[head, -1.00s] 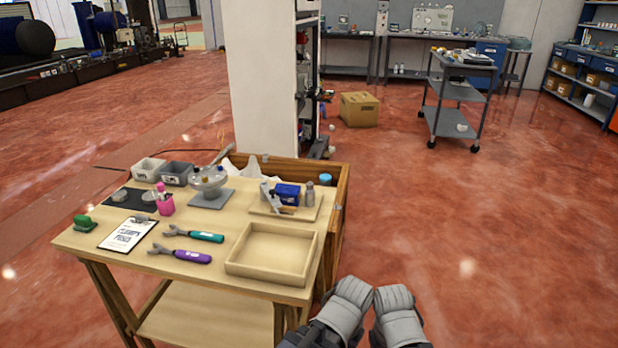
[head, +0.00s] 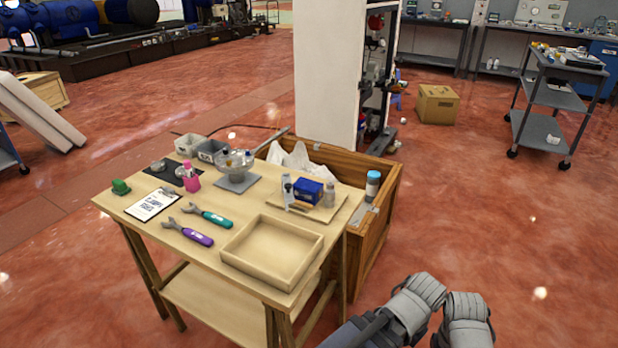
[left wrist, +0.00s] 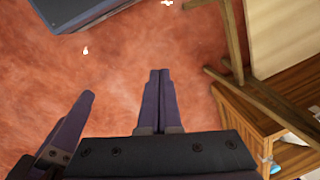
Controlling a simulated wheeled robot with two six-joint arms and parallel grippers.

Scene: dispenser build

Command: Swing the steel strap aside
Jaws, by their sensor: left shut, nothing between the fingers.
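A thin grey metal bar (head: 272,141) slants up at the far left end of an open wooden crate (head: 378,240) behind the workbench. It looks like the steel strap, but I cannot be sure. A small grey piece also lies on the crate's right rim. My left gripper (left wrist: 160,74) is shut and empty over the red floor in the left wrist view. The crate (left wrist: 262,108) is to its right, apart from it. In the head view only grey parts of my arms show at the lower right. My right gripper is not clearly visible.
The workbench (head: 160,232) holds a shallow wooden tray (head: 232,262), a purple wrench (head: 188,232), a teal wrench (head: 208,215) and a clear bowl-like dispenser (head: 237,160). A capped bottle (head: 372,187) stands by the crate's right rim. A white pillar (head: 325,75) rises behind.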

